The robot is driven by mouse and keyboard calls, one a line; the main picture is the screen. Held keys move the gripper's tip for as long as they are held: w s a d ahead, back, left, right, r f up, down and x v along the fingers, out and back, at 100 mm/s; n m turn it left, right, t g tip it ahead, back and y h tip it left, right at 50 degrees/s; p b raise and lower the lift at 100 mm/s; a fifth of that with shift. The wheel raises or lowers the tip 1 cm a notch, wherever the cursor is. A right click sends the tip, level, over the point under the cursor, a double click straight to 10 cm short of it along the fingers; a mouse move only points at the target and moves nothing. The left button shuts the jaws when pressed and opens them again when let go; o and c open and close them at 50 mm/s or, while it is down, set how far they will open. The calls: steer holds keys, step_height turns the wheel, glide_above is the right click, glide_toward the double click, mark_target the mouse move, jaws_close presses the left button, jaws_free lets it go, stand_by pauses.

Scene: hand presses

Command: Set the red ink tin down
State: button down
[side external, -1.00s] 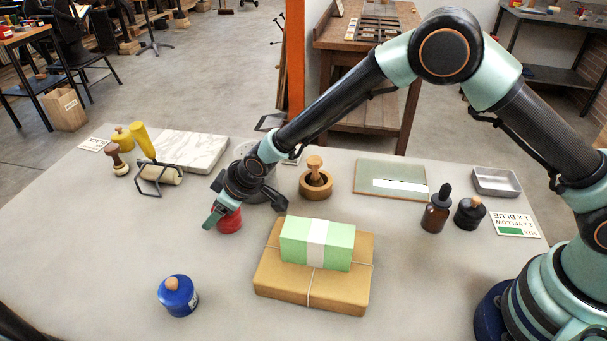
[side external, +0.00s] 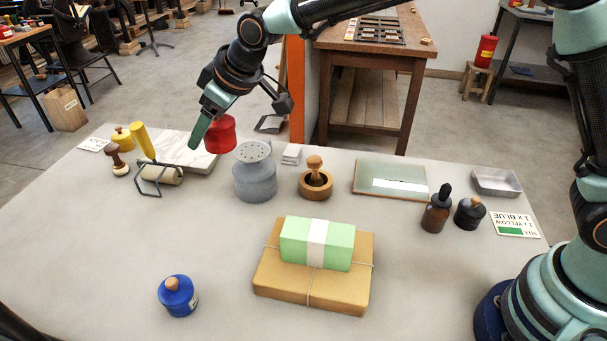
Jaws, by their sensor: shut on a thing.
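The red ink tin (side external: 220,135) is held up in the air by my gripper (side external: 208,130), above the back left of the table and partly in front of the white marble slab (side external: 195,147). My gripper is shut on the tin, with one green finger showing on its left side. The other finger is hidden. The tin appears close to upright and clear of the grey table (side external: 110,240).
A grey can with a perforated top (side external: 255,172) stands just right of and below the tin. A brayer (side external: 160,175) lies to the left. A parcel with a green block (side external: 315,295), a blue tin (side external: 178,296) and a wooden mortar (side external: 316,180) stand around. The left front is clear.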

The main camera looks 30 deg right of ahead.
steer(key=s+d+r+m, duration=0.1)
steer(key=d+r, duration=0.1)
steer(key=d, duration=0.3)
steer(key=s+d+r+m+h, duration=0.1)
steer(key=d+r, duration=0.1)
steer(key=d, duration=0.3)
steer(key=s+d+r, duration=0.1)
steer(key=d+r, duration=0.2)
steer(key=d, duration=0.3)
steer(key=s+d+r+m+t+h, duration=0.1)
steer(key=s+d+m+h, duration=0.2)
steer(key=s+d, duration=0.9)
steer(key=w+d+f+m+h, duration=0.2)
steer(key=d+f+m, duration=0.3)
steer(key=d+f, duration=0.85)
steer(key=s+d+f+m+g+h, duration=0.15)
steer(key=s+d+f+m, duration=0.25)
steer(key=s+d+f, duration=0.55)
steer(key=shift+w+d+f, duration=0.2)
steer(key=shift+f, duration=0.6)
steer(key=shift+w+d+f, duration=0.2)
steer(key=shift+f, duration=0.55)
steer(key=shift+w+d+f, duration=0.2)
steer(key=shift+f, duration=0.6)
steer(key=shift+f, duration=0.55)
jaws_free()
